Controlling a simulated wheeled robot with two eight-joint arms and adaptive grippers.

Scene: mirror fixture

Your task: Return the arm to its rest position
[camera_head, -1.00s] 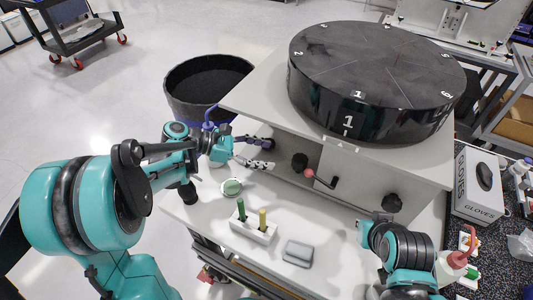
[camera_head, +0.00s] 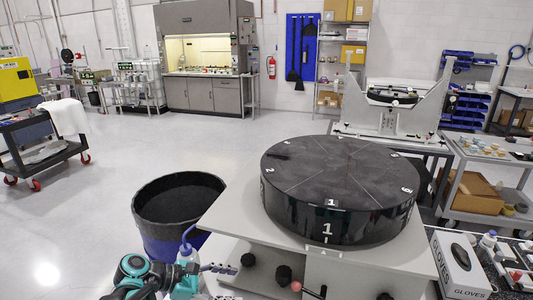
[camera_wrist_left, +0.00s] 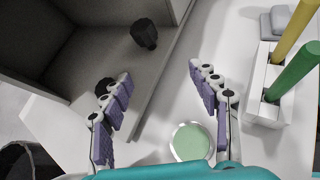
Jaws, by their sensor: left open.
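My left gripper (camera_head: 226,283) shows at the bottom of the head view, left of the grey fixture housing (camera_head: 345,275). In the left wrist view my left gripper (camera_wrist_left: 160,80) has its two purple-padded fingers spread wide with nothing between them. A round pale green dish (camera_wrist_left: 190,142) lies on the white bench top (camera_wrist_left: 160,125) below the right finger. The rest of my left arm is cut off by the bottom edge of the head view. My right arm is out of view.
A black numbered drum (camera_head: 340,185) sits on the fixture. A white holder (camera_wrist_left: 262,85) carries a green rod (camera_wrist_left: 292,72) and a yellow rod (camera_wrist_left: 297,30).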

